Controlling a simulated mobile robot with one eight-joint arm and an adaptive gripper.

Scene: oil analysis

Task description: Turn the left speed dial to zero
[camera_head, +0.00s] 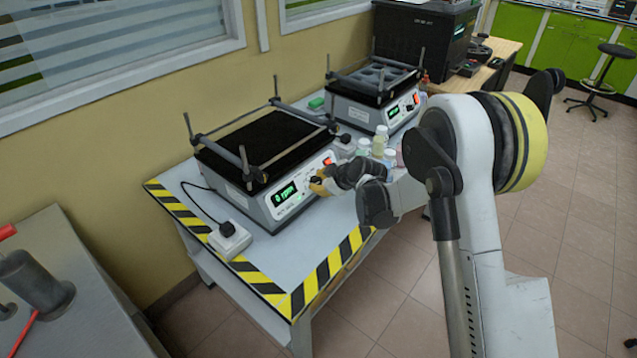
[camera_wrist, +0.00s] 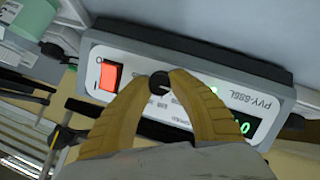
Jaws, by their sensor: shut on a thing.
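The near shaker (camera_head: 262,165) stands on the table with a black platform on top. Its front panel has a green display (camera_head: 285,194) that reads 0 rpm and a red switch (camera_head: 327,161). In the wrist view the panel (camera_wrist: 220,82) appears upside down, with the lit red switch (camera_wrist: 109,76) left of the dial. The black speed dial (camera_wrist: 159,82) sits between my yellow fingertips. My gripper (camera_head: 318,186) is shut on this dial at the panel; it also shows in the wrist view (camera_wrist: 160,86). The fingers hide part of the dial and its markings.
A second shaker (camera_head: 372,110) stands farther back with its own green display. Several small bottles (camera_head: 376,146) stand near my wrist. A white power socket (camera_head: 230,240) with a plug sits at the table's front left. Yellow-black tape (camera_head: 320,275) marks the table edge.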

